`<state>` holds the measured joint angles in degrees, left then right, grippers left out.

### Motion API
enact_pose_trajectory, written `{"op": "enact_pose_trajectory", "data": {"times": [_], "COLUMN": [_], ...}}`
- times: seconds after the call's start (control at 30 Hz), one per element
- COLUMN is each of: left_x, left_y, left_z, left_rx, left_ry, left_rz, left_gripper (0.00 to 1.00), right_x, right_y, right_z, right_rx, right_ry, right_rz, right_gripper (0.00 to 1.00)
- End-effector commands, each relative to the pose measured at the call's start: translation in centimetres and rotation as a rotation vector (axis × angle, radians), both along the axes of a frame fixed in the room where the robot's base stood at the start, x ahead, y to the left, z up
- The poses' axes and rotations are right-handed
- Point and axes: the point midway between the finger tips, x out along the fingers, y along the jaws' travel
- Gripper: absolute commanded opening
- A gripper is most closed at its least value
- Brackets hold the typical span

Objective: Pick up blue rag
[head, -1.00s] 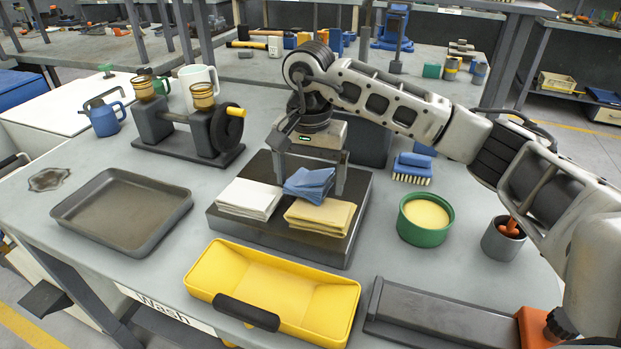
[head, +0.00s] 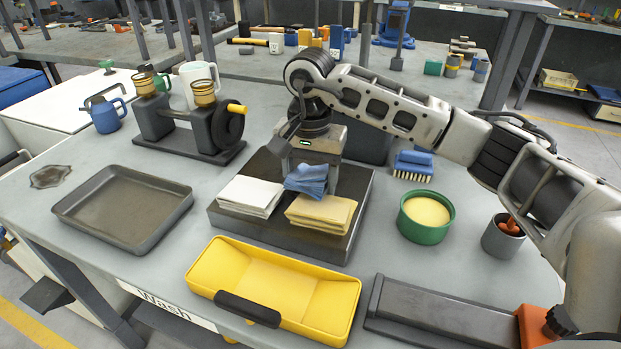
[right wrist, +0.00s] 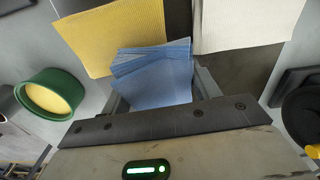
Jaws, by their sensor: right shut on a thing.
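The blue rag (head: 306,179) is a folded cloth on the dark block (head: 290,243), at the back between the white and yellow cloths. My right gripper (head: 309,172) comes down over it from behind, its fingers shut on the rag's sides. The rag looks squeezed narrower and bunched. In the right wrist view the rag (right wrist: 152,75) sits between the fingers. I cannot tell whether it still touches the block. My left gripper is not in view.
A folded white cloth (head: 250,196) and a yellow cloth (head: 321,214) lie close beside the rag. A yellow bin (head: 275,284) stands in front, a grey tray (head: 122,208) at left, a green tub (head: 426,217) and blue brush (head: 413,165) at right. A roller device (head: 190,132) stands behind left.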

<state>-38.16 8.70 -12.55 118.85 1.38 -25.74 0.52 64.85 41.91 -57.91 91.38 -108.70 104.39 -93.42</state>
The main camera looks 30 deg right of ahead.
Motion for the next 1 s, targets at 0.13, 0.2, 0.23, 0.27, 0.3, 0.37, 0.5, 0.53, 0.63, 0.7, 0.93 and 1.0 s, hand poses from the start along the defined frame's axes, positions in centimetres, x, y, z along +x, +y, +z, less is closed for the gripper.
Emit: {"op": "enact_pose_trajectory", "data": {"times": [0.13, 0.2, 0.23, 0.27, 0.3, 0.37, 0.5, 0.53, 0.63, 0.7, 0.93, 1.0], "left_x": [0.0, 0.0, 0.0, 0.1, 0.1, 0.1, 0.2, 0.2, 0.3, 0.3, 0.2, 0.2], "left_y": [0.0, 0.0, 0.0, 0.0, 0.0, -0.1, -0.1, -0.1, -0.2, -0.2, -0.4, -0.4], "left_z": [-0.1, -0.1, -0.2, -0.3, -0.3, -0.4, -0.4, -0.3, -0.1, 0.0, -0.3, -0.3], "left_rx": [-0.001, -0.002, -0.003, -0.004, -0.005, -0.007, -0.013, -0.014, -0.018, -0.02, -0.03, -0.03], "left_ry": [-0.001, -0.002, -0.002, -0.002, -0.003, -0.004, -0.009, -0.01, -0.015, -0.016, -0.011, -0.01], "left_rz": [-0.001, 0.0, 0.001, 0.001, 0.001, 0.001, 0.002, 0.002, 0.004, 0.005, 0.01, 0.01], "left_gripper": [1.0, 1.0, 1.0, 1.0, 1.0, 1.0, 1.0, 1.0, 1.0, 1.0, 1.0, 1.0], "right_x": [0.1, 0.1, -0.1, -0.3, -0.7, -1.2, -2.6, -2.8, -4.2, -5.0, -7.1, -7.5], "right_y": [0.0, 0.0, 0.3, 0.7, 1.2, 1.9, 3.8, 4.2, 5.9, 7.1, 9.9, 10.5], "right_z": [1.5, 2.6, 3.1, 3.5, 4.1, 5.3, 8.1, 8.7, 9.7, 10.3, 11.8, 12.1], "right_rx": [0.001, 0.0, 0.001, 0.001, 0.001, 0.001, 0.001, 0.0, -0.001, -0.001, -0.001, -0.001], "right_ry": [-0.005, -0.004, -0.005, -0.005, -0.005, -0.006, -0.006, -0.007, -0.006, -0.005, -0.002, -0.002], "right_rz": [0.001, 0.002, 0.004, 0.006, 0.007, 0.008, 0.007, 0.007, 0.008, 0.008, 0.004, 0.004], "right_gripper": [0.35, 0.35, 0.35, 0.35, 0.35, 0.35, 0.35, 0.35, 0.35, 0.35, 0.35, 0.35]}}
